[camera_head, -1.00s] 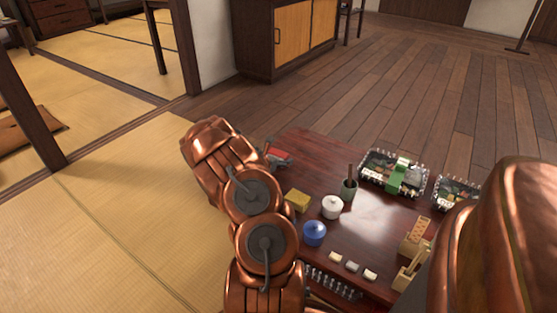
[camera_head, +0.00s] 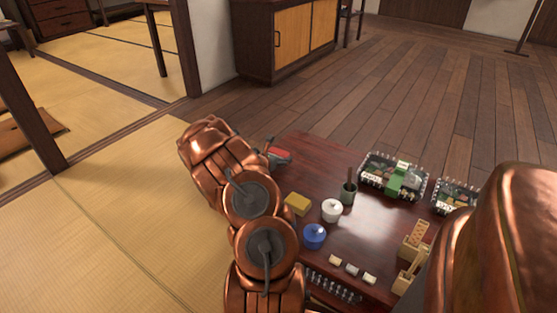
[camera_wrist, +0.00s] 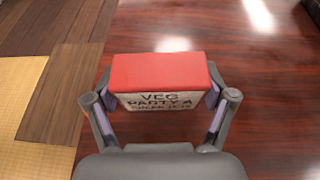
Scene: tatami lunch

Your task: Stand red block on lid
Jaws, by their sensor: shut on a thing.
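My gripper (camera_wrist: 160,103) is shut on the red block (camera_wrist: 160,72), with a finger on each of its short sides. The block has a plain red top and a pale label with dark print, partly reading "VEG PARTY A", facing the wrist camera. In the head view the red block (camera_head: 281,155) shows small past my arm, near the table's far left corner. A blue lidded pot (camera_head: 314,235) and a white lidded pot (camera_head: 332,209) stand on the table, each with a knobbed lid. I cannot tell which lid is meant.
A yellow block (camera_head: 298,203) lies beside my arm. A dark green cup (camera_head: 348,194) stands behind the white pot. Filled trays (camera_head: 365,188) stand at the right, a wooden holder (camera_head: 404,283) at the front right. Several small pale pieces (camera_head: 352,269) lie in front. The table (camera_head: 305,148) is clear at the back.

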